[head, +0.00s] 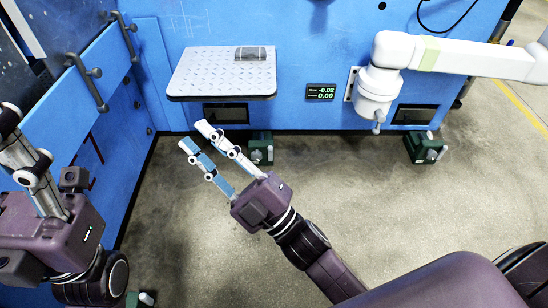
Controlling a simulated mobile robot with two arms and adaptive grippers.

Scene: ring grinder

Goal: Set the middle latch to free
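Several dark green latch-like units with pale knobs show at the base of the blue machine and on the floor. One, perhaps the middle latch (261,150), is below the plate, just right of my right gripper. I cannot tell its setting. Another green unit (425,148) is at the right, and a third (140,299) is partly cut off at the bottom left. My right gripper (194,136) is open and empty, its fingers pointing up and left, apart from the latch in the picture. My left gripper (20,150) is at the left edge, its fingertips partly out of frame.
A metal plate shelf (205,75) with a small dark block (250,53) juts from the blue machine (300,60). A small display (320,92) is beside it. A white arm (470,58) reaches in at the right. A blue panel with handles (85,82) stands left. The concrete floor (370,220) is open.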

